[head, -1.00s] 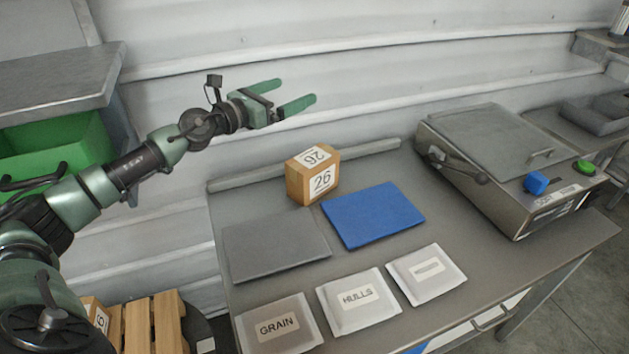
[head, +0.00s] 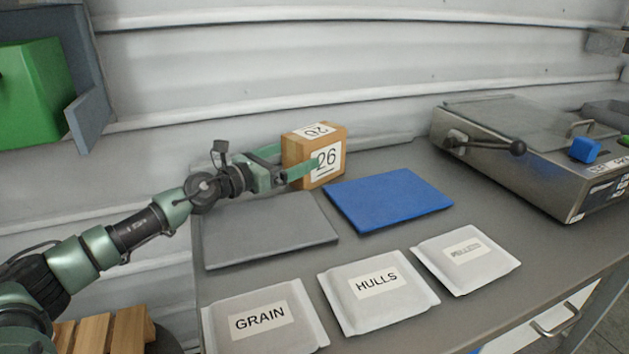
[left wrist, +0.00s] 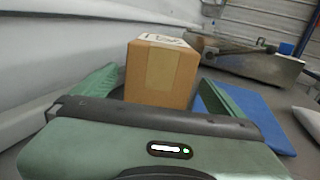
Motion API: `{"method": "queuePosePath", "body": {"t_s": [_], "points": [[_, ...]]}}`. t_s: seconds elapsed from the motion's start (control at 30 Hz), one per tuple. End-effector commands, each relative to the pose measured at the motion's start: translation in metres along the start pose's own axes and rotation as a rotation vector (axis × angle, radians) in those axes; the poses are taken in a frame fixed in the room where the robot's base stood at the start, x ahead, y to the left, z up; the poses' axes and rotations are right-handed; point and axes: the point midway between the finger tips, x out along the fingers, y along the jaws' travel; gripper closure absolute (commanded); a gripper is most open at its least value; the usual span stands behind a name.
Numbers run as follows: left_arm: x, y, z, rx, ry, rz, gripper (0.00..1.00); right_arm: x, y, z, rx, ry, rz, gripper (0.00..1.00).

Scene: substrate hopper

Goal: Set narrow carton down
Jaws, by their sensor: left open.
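In the left wrist view the carton (left wrist: 160,74) stands between the two green fingers (left wrist: 155,92), with a gap visible at the left finger. Whether the right finger touches it I cannot tell. My right gripper is not in view.
A grey mat (head: 270,232) and a blue mat (head: 388,200) lie on the table. White packets labelled GRAIN (head: 262,322), HULLS (head: 378,290) and PELLETS (head: 465,260) lie in front. A metal machine (head: 530,165) with a lever stands at the right. A green bin (head: 35,95) is at the left.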

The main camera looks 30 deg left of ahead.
Motion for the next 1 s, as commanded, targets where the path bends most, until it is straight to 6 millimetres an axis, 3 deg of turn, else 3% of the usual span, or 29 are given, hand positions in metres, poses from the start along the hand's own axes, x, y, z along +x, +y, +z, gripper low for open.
{"method": "queuePosePath", "body": {"t_s": [0.03, 0.17, 0.43, 0.7, 1.0], "points": [[0.0, 0.0, -0.009, 0.001, -0.001, 0.0, 0.0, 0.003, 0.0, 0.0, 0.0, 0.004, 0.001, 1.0], [0.004, 0.0, -0.009, -0.001, -0.002, 0.001, 0.0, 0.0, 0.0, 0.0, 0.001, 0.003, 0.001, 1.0], [0.035, 0.001, -0.007, -0.002, -0.003, 0.0, 0.0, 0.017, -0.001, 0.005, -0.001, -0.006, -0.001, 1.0], [0.073, 0.002, -0.009, -0.001, -0.002, 0.0, 0.0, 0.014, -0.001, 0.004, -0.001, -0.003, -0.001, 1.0], [0.078, 0.002, -0.01, 0.0, 0.0, 0.001, 0.0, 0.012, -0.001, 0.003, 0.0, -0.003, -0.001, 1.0]]}}
